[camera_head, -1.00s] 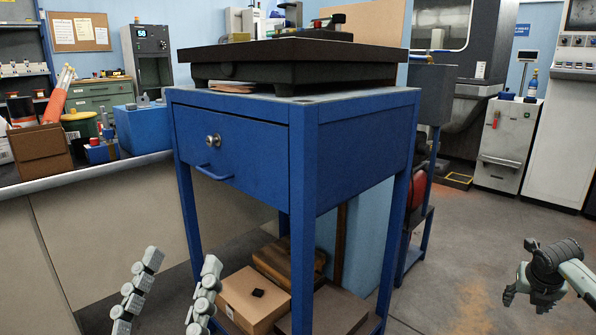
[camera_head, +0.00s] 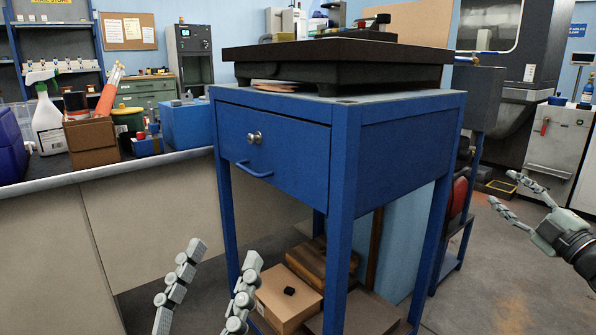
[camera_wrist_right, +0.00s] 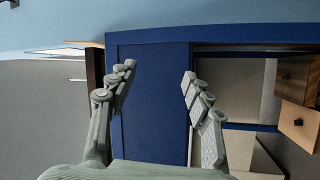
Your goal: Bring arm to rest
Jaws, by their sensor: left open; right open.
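My left gripper (camera_head: 223,250) is at the bottom of the head view, its two grey fingers spread and pointing up, with nothing between them. It is in front of the blue stand's left legs. My right gripper (camera_head: 504,188) is at the right edge of the head view, fingers apart and pointing left toward the stand, empty. In the right wrist view the same gripper (camera_wrist_right: 158,70) is open, and the blue side of the stand fills the space beyond its fingertips. No contact with the stand is visible.
The blue stand (camera_head: 270,135) has a drawer, a dark surface plate (camera_head: 340,52) on top and a cardboard box (camera_head: 286,300) on its lower shelf. A bench (camera_head: 150,200) with bottles and boxes runs along the left. Floor (camera_head: 485,270) is open at the right.

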